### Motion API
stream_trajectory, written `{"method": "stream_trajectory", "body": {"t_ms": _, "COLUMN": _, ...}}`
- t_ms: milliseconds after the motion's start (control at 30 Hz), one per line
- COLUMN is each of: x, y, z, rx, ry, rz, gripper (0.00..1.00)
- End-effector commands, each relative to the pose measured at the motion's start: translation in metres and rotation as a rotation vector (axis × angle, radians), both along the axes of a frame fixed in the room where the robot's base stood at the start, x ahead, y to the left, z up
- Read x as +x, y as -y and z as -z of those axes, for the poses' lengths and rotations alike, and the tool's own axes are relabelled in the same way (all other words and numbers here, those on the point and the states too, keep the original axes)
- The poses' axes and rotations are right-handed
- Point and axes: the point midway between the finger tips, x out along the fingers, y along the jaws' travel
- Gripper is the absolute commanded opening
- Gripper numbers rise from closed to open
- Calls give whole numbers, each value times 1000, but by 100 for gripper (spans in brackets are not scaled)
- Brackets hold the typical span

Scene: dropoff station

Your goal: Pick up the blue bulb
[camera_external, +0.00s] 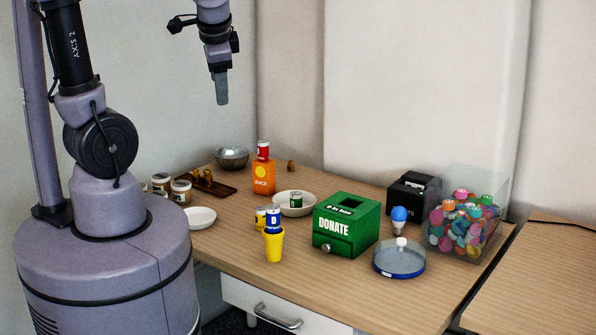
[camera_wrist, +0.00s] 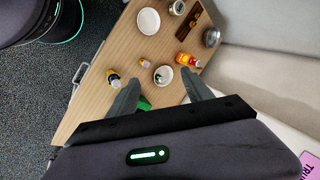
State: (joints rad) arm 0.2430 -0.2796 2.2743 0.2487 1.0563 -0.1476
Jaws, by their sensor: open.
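My gripper (camera_external: 222,100) hangs high above the back left of the table, pointing down, far to the left of the bulb. In the wrist view its two fingers (camera_wrist: 160,92) are spread apart with nothing between them. I cannot make out the bulb in the wrist view.
The green donation box (camera_external: 346,227) stands left of the bulb. A black box (camera_external: 413,196) is behind it, and a clear bin of colourful lids (camera_external: 466,221) is to its right. A yellow cup (camera_external: 273,245), a white bowl (camera_external: 295,203) and an orange juice carton (camera_external: 264,177) stand further left.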

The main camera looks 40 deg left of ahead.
Motion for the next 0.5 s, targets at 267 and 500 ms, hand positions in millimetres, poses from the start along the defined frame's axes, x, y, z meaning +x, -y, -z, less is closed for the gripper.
{"method": "stream_trajectory", "body": {"t_ms": 267, "x": 168, "y": 175, "z": 119, "rx": 546, "ry": -80, "rz": 462, "gripper": 59}}
{"method": "stream_trajectory", "body": {"t_ms": 500, "x": 182, "y": 326, "z": 257, "rx": 851, "ry": 57, "rz": 800, "gripper": 59}}
